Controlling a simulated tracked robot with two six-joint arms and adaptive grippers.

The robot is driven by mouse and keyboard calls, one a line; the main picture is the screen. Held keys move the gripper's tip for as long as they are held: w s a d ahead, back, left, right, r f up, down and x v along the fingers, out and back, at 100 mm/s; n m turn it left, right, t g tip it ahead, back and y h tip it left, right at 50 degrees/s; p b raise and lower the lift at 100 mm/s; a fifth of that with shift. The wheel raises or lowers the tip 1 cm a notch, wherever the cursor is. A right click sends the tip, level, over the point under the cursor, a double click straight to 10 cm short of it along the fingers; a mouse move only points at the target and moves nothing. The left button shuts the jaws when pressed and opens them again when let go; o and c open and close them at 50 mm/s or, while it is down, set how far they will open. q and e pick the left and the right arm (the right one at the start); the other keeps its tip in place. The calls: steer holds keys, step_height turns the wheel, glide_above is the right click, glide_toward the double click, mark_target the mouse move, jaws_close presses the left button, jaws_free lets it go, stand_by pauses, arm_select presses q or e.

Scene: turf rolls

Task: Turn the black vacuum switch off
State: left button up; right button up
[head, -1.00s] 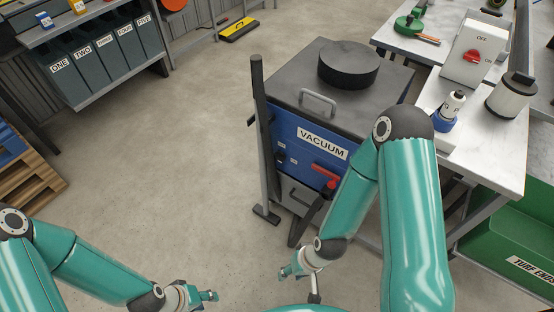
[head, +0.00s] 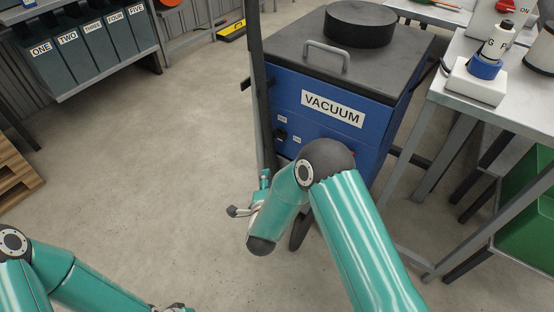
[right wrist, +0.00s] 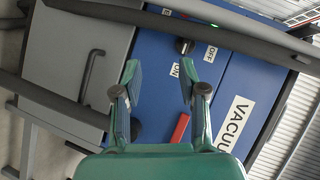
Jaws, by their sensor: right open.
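The blue vacuum cabinet (head: 315,88) stands right of centre in the head view, with a VACUUM label on its front. The black switch (head: 281,135) is on the front's left part, near small OFF and ON labels. In the right wrist view the switch (right wrist: 184,46) lies ahead of the right fingertip, between those labels; its exact setting is unclear. My right gripper (head: 248,193) is open and empty, below and left of the switch. Its spread fingers show in the right wrist view (right wrist: 157,68). My left gripper (head: 176,308) is mostly cut off at the bottom edge.
A dark upright post (head: 256,85) stands close beside the vacuum's left front. A red handle (right wrist: 180,128) is below the switch on the cabinet. Open floor lies to the left.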

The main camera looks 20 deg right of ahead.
mark_target(278, 139)
arm_select(q)
step_height(278, 139, down, 8)
steer(key=b, duration=0.6)
steer(key=shift+f, duration=0.2)
arm_select(e)
steer(key=w+d+m+t+h, duration=0.1)
steer(key=w+d+m+h, duration=0.1)
steer(key=w+d, duration=0.2)
steer(key=w+d+m+h, duration=0.1)
steer(key=w+d+m, duration=0.2)
steer(key=w, duration=0.8)
steer(key=shift+w+d+r+t+h, duration=0.3)
steer(key=shift+d+r+t+h, duration=0.1)
steer(key=shift+d+r, duration=0.05)
jaws_close()
steer(key=shift+a, duration=0.1)
